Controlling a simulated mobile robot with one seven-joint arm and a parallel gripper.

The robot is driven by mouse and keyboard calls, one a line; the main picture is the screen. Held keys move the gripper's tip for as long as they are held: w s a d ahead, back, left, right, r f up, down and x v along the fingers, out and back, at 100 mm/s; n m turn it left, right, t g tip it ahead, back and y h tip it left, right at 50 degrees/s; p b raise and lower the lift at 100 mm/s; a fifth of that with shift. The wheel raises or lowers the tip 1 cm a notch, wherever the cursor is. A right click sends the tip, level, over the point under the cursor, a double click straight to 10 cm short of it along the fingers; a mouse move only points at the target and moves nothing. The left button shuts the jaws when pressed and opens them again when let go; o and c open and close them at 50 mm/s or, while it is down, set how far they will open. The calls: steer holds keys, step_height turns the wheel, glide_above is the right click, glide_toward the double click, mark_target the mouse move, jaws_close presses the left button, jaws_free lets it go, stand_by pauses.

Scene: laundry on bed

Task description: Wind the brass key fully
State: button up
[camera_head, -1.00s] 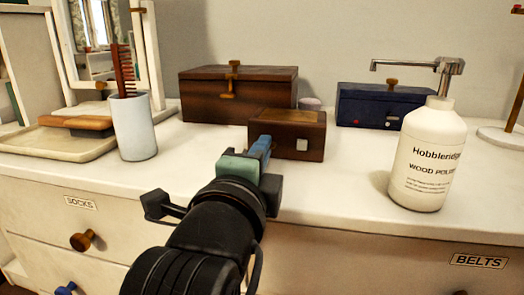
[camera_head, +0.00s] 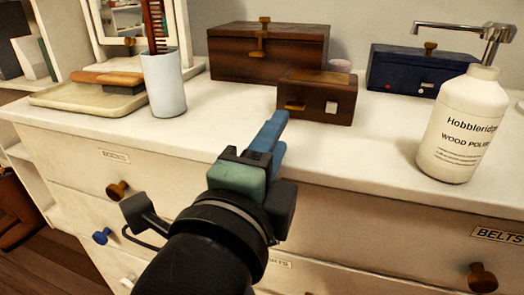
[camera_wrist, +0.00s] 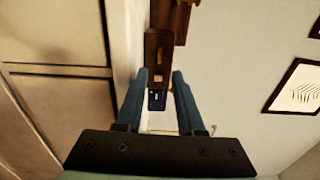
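A small dark wooden box (camera_head: 316,90) stands on the white dresser top. A brass-coloured piece (camera_head: 295,105), which looks like the key, sits low on its front, left of a pale square button (camera_head: 331,107). The box also shows in the wrist view (camera_wrist: 157,44), between my finger lines. My gripper (camera_head: 272,132) is in front of and below the box, apart from it, with blue fingers pointing toward it. In the wrist view the two fingers (camera_wrist: 157,80) are spread with nothing between them. The key's exact turn is too small to tell.
A larger wooden chest (camera_head: 230,55) and a blue box (camera_head: 395,75) stand behind. A white polish bottle (camera_head: 462,130) is at right. A cup with a comb (camera_head: 165,85) and a tray (camera_head: 75,98) are at left. The dresser's front edge (camera_head: 190,150) lies near my gripper.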

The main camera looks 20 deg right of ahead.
steer(key=b+v, duration=0.5)
steer(key=b, duration=0.5)
steer(key=shift+w+f, duration=0.1)
steer(key=a+r+n+t+y+p, duration=0.35)
steer(key=r+n+p, duration=0.25)
steer(key=r+n, duration=0.25)
steer(key=a+r+n+t+y+p, duration=0.25)
steer(key=r+n+t+p, duration=0.25)
steer(key=r+n+p, duration=0.4)
steer(key=a+r+n+t+y+p, duration=0.2)
steer(key=r+n+t+y+p, duration=0.2)
steer(key=r+n, duration=0.55)
step_height(320, 180, up, 37)
steer(key=m+p, duration=0.2)
steer(key=p, duration=3.3)
steer(key=shift+s+p, duration=0.3)
steer(key=shift+s, duration=0.1)
